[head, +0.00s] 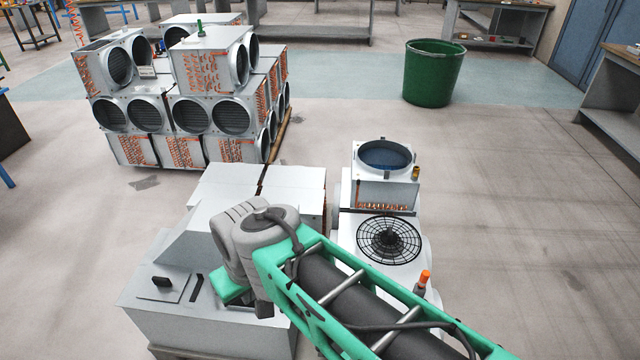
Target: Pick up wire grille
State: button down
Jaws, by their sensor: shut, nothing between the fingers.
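The wire grille (389,240) is black and round, with rings and spokes around a solid hub. It lies flat on the white top of a unit at the middle right in the head view. My green and grey arm (318,283) reaches in from the lower right and passes just below and left of the grille, with a visible gap in the picture. The fingers of my gripper do not show; the arm's grey wrist end is to the left of the grille, over the grey machine.
Behind the grille stands a metal coil unit (386,188) with a round opening. An orange-tipped tool (423,282) stands to its front right. A grey machine (205,318) is at lower left, stacked coil units (205,70) behind, and a green bin (433,73) beyond. Right floor is clear.

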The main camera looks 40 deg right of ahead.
aim_at(388, 237)
jog(key=z, duration=1.8)
